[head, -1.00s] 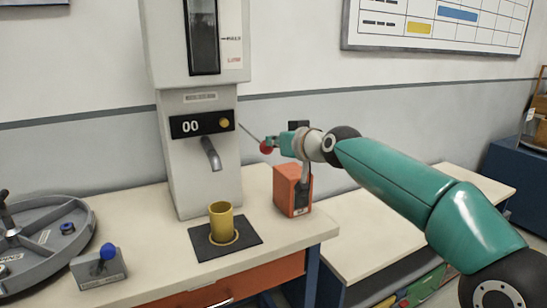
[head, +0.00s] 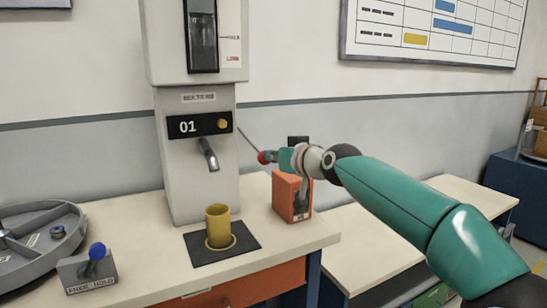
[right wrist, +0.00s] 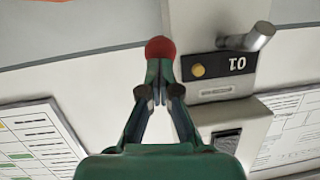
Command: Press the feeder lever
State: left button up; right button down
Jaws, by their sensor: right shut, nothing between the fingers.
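The feeder (head: 195,165) is a tall grey dispenser with a spout, and its display reads 01. Its lever is a thin rod (head: 249,139) on the right side, sloping down to a red knob (head: 263,157). My right gripper (head: 271,156) is shut, with its fingertips at the knob, and holds nothing. In the right wrist view the red knob (right wrist: 160,48) shows just beyond the closed fingertips (right wrist: 158,72); I cannot tell whether they touch. A yellow cup (head: 218,226) stands upright on a dark mat (head: 248,242) below the spout. My left gripper is out of view.
An orange box (head: 287,198) stands on the bench just below my right gripper. A grey ring track (head: 30,262) and a small grey box (head: 88,277) with a blue-knobbed stick are at the left. Bare bench top lies between them and the mat.

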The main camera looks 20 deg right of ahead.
jog(key=shift+f, duration=0.2)
jog(key=r+v, duration=0.1)
jog(key=v, duration=1.2)
jog(key=shift+r, duration=0.4)
jog(key=shift+w, duration=0.2)
